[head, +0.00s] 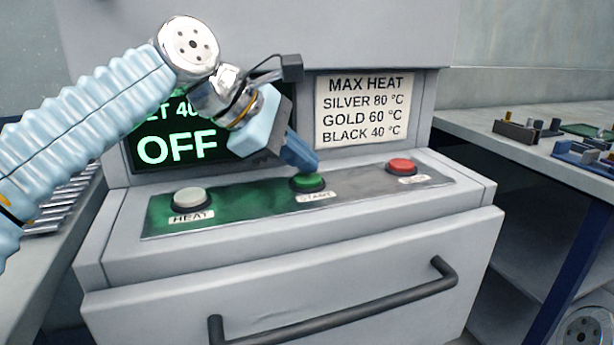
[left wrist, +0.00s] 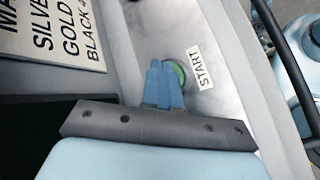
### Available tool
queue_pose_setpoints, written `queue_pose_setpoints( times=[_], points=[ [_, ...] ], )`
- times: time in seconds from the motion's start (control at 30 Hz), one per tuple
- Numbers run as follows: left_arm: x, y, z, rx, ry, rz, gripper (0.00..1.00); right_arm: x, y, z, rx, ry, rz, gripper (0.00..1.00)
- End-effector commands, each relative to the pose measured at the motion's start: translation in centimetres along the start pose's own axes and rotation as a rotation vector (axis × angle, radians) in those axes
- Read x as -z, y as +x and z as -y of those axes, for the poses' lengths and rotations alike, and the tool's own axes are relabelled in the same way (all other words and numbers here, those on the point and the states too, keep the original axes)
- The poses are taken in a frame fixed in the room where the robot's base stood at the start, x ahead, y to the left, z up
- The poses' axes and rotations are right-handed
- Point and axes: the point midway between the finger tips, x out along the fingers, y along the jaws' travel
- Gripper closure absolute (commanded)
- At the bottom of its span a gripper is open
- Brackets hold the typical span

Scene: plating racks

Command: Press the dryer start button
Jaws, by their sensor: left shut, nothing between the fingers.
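The green start button (head: 308,181) sits in the middle of the dryer's sloped control panel (head: 245,206), above a label reading START. My left gripper (head: 312,168) is shut and empty, its blue fingertips right at the button from above. In the left wrist view the shut fingers (left wrist: 163,75) cover part of the green button (left wrist: 179,76). I cannot tell whether the tips touch it or whether it is pressed in. The display (head: 180,148) reads OFF, partly hidden by my left arm. My right gripper is not in view.
A white HEAT button (head: 188,198) is left of the start button and a red button (head: 401,166) is right of it. A drawer with a dark handle (head: 340,305) is below. A bench with small parts (head: 530,130) stands at right.

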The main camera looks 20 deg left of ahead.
Motion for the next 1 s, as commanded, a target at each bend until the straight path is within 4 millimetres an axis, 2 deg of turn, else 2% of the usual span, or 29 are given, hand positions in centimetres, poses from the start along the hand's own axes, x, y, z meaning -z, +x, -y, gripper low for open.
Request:
queue_pose_setpoints(
  times=[1.0],
  points=[
    [0.37,0.46,0.33,0.001,-0.001,-0.001,1.0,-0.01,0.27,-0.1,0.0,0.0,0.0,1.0]
  ],
)
